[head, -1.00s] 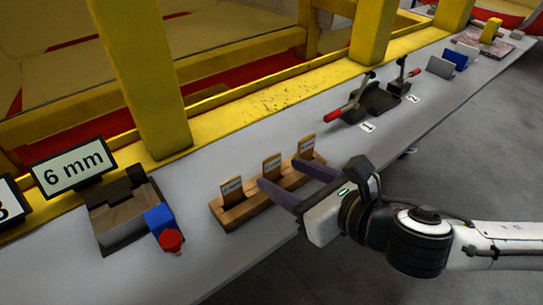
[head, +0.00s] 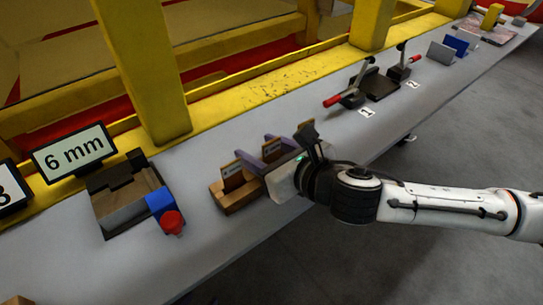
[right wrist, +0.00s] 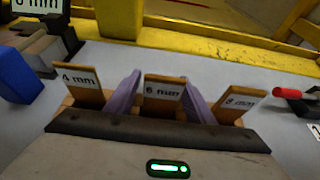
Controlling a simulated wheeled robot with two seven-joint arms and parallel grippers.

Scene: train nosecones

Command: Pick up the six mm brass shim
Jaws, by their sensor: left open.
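Three brass shims stand upright in a wooden rack (head: 236,204) on the bench. The right wrist view reads 4 mm on the left shim (right wrist: 83,82), 6 mm on the middle shim (right wrist: 164,92) and 8 mm on the right shim (right wrist: 240,103). In the head view the 6 mm shim (head: 271,150) is partly hidden by my gripper. My right gripper (right wrist: 160,76) is open, with one purple finger on each side of the 6 mm shim; contact cannot be made out. My left gripper is not in view.
Toggle clamps (head: 352,95) stand farther right along the bench. A yellow rail (head: 225,109) runs behind the rack.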

